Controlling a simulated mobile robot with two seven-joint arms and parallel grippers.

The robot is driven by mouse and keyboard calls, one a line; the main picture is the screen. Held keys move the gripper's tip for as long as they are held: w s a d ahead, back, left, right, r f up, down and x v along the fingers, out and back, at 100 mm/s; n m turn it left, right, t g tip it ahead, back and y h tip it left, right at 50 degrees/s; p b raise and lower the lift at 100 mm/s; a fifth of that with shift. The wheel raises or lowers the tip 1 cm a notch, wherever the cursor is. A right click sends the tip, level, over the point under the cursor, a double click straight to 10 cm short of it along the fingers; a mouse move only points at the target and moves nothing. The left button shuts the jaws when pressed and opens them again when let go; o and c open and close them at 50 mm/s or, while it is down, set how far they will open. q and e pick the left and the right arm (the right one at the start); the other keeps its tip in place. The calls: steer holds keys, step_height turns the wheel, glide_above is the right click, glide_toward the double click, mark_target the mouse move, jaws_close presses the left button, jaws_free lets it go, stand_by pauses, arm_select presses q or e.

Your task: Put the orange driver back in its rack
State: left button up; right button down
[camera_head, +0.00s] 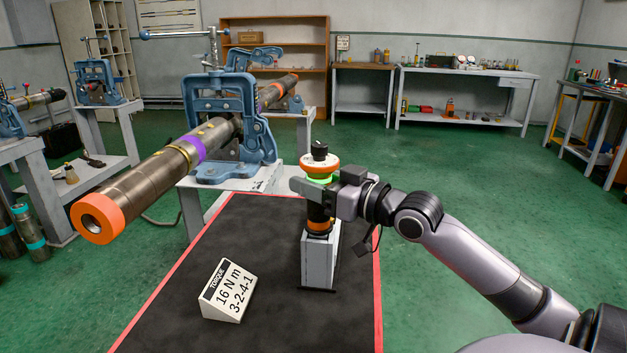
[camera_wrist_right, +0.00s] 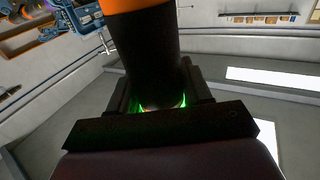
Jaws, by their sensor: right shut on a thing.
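The orange driver (camera_head: 318,213) is black with orange bands, a round orange and white top, a black knob and a green glow below the top. It stands upright over the grey box-like rack (camera_head: 320,262) on the dark mat. Its lower orange band is at the rack's top; I cannot tell how deep it sits. My right gripper (camera_head: 318,190) is shut on the driver just below its top, coming from the right. In the right wrist view, the driver's black body (camera_wrist_right: 145,55) rises between the fingers, with green light beside it. My left gripper is not in view.
A torque card (camera_head: 229,290) stands on the mat (camera_head: 265,325), left of the rack. A blue pipe vise (camera_head: 222,115) behind holds a long pipe (camera_head: 150,185) with an orange end, jutting toward me at the left. The mat's front part is clear.

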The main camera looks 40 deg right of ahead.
steer(key=shift+f+b, duration=0.3)
steer(key=shift+f, duration=0.05)
stand_by(0.5)
steer(key=shift+c, duration=2.1)
jaws_free()
steer(key=shift+f, duration=0.3)
steer(key=s+d+b, duration=0.1)
steer(key=s, duration=0.6)
steer(key=shift+d+r, duration=0.15)
steer(key=shift+d, duration=0.05)
steer(key=shift+s, duration=0.15)
